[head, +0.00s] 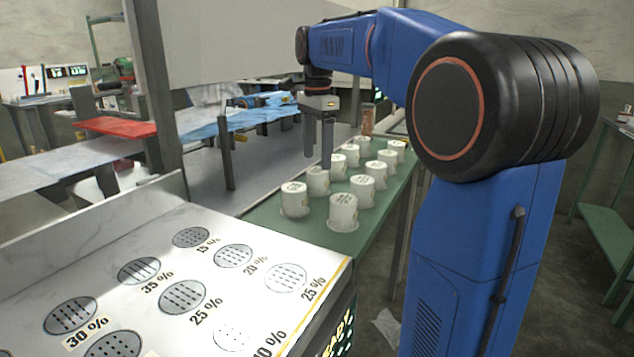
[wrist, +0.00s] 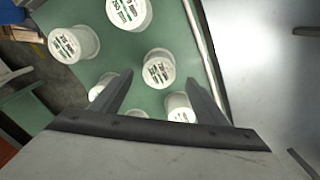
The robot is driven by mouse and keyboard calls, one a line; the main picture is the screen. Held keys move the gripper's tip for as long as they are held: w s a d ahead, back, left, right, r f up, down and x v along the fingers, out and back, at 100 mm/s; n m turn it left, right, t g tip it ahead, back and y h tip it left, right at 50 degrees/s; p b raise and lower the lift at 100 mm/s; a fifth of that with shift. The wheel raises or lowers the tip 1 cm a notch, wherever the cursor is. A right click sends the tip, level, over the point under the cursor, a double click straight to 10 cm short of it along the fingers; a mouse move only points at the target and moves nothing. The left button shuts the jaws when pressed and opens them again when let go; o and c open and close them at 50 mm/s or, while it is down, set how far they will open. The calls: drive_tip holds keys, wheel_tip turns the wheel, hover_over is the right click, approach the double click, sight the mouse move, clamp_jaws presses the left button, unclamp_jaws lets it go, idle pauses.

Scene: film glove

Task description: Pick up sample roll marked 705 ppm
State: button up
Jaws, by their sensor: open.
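Several white sample rolls stand upright in two rows on a green surface (head: 290,232), the nearest being a left roll (head: 295,201) and a right roll (head: 343,213). Their printing is too small to read in the head view. My gripper (head: 318,160) is open and empty, pointing down above the left row. In the wrist view, a roll (wrist: 159,70) shows between and beyond the fingertips. A larger roll (wrist: 128,10) is at the top and another (wrist: 73,44) at upper left. Their green and dark labels are upside down and blurred; I cannot tell surely which reads 705 ppm. The fingers partly hide lower rolls.
A white panel (head: 215,262) with round perforated discs and percentage labels fills the front left. A grey post (head: 157,85) stands left of my gripper. An amber-brown container (head: 368,118) stands behind the rolls. A blue sheet (head: 240,118) lies on the bench beyond.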

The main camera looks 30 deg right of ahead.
sight(318, 170)
drive_tip(key=shift+d+f, duration=0.1)
drive_tip(key=shift+f, duration=2.9)
drive_tip(key=c, duration=1.2)
